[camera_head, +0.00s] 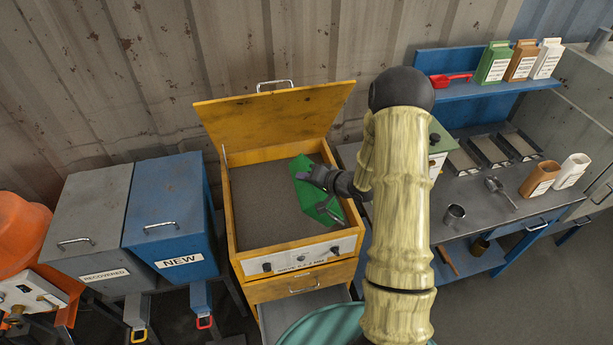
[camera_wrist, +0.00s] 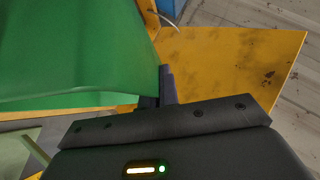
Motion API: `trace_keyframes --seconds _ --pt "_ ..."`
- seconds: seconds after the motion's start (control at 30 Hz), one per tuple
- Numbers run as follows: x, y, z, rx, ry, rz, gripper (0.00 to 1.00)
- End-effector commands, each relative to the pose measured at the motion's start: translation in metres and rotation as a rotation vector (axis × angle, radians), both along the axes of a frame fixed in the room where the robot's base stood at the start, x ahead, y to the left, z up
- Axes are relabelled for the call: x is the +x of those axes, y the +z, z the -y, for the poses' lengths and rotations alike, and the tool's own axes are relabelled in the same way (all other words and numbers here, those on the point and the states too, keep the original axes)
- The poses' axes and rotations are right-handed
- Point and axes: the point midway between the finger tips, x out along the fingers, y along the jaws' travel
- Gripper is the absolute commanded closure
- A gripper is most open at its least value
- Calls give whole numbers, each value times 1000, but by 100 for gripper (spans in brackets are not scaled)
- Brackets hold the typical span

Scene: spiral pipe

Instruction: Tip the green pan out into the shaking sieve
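The green pan (camera_head: 318,200) is tilted over the right part of the shaking sieve, with its green side facing the head camera. My gripper (camera_head: 325,178) is shut on the pan's edge at its upper right. In the wrist view the pan (camera_wrist: 70,50) fills the upper left and the dark fingers (camera_wrist: 160,88) meet its edge. The shaking sieve (camera_head: 265,205) is a yellow wooden box with its lid (camera_head: 275,115) raised and a grey-brown surface inside. The pan's inside is hidden, and I cannot tell whether anything is in it.
A grey RECOVERED bin (camera_head: 92,215) and a blue NEW bin (camera_head: 168,210) stand left of the sieve, lids shut. A workbench (camera_head: 475,205) with trays, a scoop and a cup stands to the right. A teal round container (camera_head: 322,328) is in front.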

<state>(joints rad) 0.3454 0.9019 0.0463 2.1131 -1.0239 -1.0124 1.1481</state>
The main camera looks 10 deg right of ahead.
Motion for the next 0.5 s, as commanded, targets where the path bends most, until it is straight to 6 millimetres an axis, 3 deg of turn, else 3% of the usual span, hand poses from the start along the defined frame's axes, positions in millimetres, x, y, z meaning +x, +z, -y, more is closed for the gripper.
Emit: trace_keyframes --seconds 0.5 --pt "0 -48 -36 -378 2 1 100"
